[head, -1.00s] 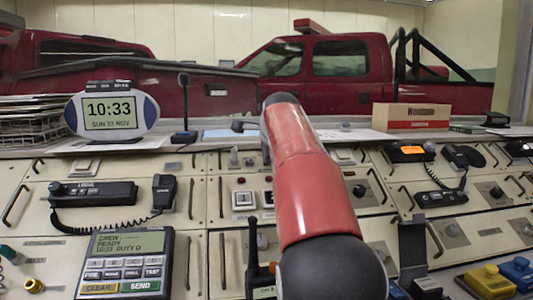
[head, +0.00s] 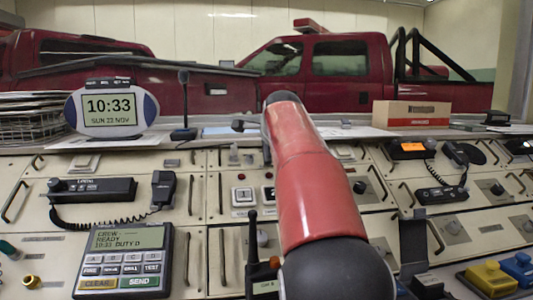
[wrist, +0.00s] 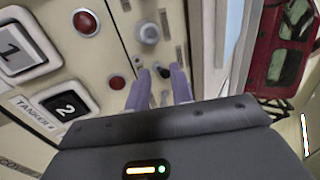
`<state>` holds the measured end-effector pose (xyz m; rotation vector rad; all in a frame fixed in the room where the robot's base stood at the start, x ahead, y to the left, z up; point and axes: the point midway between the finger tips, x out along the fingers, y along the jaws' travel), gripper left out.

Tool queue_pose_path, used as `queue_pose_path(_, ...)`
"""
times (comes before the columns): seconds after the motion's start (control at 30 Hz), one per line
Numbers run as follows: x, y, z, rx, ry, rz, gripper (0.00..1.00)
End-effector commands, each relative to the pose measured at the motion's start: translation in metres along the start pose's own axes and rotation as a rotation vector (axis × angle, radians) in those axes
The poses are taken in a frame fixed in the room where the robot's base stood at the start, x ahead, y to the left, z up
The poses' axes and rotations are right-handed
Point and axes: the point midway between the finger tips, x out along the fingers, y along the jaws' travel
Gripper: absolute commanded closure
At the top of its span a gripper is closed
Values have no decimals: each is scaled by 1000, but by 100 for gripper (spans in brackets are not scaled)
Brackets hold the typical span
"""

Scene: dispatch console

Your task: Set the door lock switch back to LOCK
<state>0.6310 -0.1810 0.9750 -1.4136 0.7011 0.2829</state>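In the wrist view, my gripper (wrist: 160,80) has its two purple-grey fingers apart, pointing at the console panel. A small dark knob or lever (wrist: 163,72) shows between the fingertips; I cannot tell whether they touch it. A round grey knob (wrist: 148,33) stands just beyond. No LOCK lettering is readable, so I cannot tell for sure which control is the door lock switch or how it is set.
Near the fingers are two red round buttons (wrist: 85,22) and square buttons marked 1 (wrist: 14,52) and 2 (wrist: 66,106). In the head view a handheld radio (head: 254,255) stands close left of my arm. A desk microphone (head: 183,105) and cardboard box (head: 411,113) stand at the back.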

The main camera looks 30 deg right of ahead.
Motion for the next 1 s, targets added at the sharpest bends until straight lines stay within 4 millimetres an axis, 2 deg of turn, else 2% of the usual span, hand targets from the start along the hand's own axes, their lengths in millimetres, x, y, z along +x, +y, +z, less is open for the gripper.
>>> queue_pose_path(0.07,2,6,0,0,0,7,80)
queue_pose_path(0.47,-3,2,0,0,0,4,80)
queue_pose_path(1.0,-43,-14,0,0,-1,3,80)
